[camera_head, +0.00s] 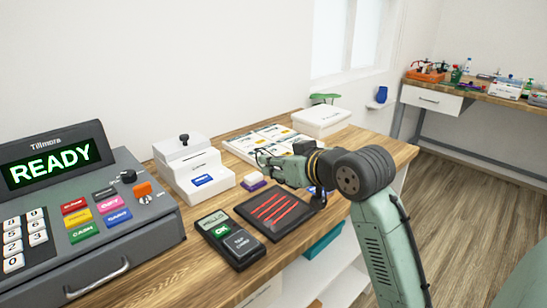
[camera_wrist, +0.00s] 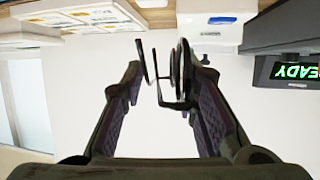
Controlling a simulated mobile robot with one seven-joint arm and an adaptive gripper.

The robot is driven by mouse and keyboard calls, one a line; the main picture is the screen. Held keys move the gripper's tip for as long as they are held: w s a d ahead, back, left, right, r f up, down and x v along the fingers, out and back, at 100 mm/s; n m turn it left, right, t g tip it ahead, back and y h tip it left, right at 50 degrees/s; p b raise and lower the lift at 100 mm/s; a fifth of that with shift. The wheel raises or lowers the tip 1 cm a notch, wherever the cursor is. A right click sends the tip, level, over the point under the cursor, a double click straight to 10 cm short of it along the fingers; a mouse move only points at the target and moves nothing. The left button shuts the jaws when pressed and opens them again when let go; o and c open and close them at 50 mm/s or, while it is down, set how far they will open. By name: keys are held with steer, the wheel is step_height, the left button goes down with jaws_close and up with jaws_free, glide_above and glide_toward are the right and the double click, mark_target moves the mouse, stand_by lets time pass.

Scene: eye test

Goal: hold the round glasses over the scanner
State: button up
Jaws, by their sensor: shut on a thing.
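My gripper (camera_wrist: 163,82) is shut on the round glasses (camera_wrist: 180,72), a dark thin-rimmed pair seen nearly edge-on between the fingertips in the wrist view. In the head view my gripper (camera_head: 268,162) reaches left across the counter, and the glasses are small and hard to make out at its tips. The scanner (camera_head: 248,211) is a dark square pad with red lines on the counter. It lies nearer the head camera and lower in the picture than my gripper. The glasses appear raised, beyond the pad rather than clearly above it; the exact offset is hard to tell.
A card terminal (camera_head: 230,242) lies left of the scanner, and a grey register (camera_head: 75,258) reading READY stands farther left. A white device (camera_head: 192,172), a small purple-and-white block (camera_head: 253,181) and a flat display of cards (camera_head: 270,140) are behind. A white box (camera_head: 321,121) stands at the back.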

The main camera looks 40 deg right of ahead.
steer(key=shift+s+f+b, duration=0.1)
steer(key=shift+f+b, duration=2.15)
steer(key=shift+f, duration=1.05)
steer(key=shift+r, duration=0.1)
step_height(320, 180, up, 5)
steer(key=p, duration=0.3)
steer(key=shift+p, duration=0.4)
steer(key=s+a+r, duration=0.1)
steer(key=s+a, duration=0.3)
steer(key=s, duration=0.2)
steer(key=s+a+r+p, duration=0.1)
steer(key=s+a, duration=0.3)
steer(key=s, duration=0.2)
steer(key=shift+s+r, duration=0.4)
